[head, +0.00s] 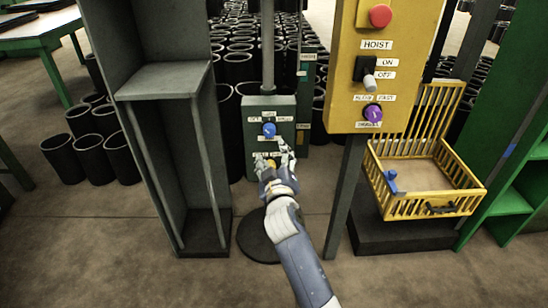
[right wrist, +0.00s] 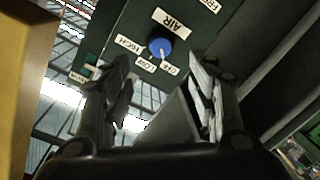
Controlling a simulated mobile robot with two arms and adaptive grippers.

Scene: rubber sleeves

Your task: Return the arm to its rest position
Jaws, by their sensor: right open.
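My right arm reaches up from the bottom of the head view. My right gripper (head: 284,156) is open and empty in front of the green control box on a post (head: 283,105). The box carries a blue knob (head: 269,130) and a yellow control (head: 271,164) below it, partly hidden by the gripper. In the right wrist view the open fingers (right wrist: 160,95) frame the lower part of the box, and the blue knob (right wrist: 160,47) labelled AIR sits beyond the fingertips, apart from them. My left gripper does not show in either view.
A yellow HOIST panel (head: 377,90) with a red button, a switch and a purple knob stands close on the right. A yellow basket (head: 440,150) holds a small blue item. A grey shelf frame (head: 165,85) stands on the left. Black sleeves (head: 240,70) crowd behind. Front floor is clear.

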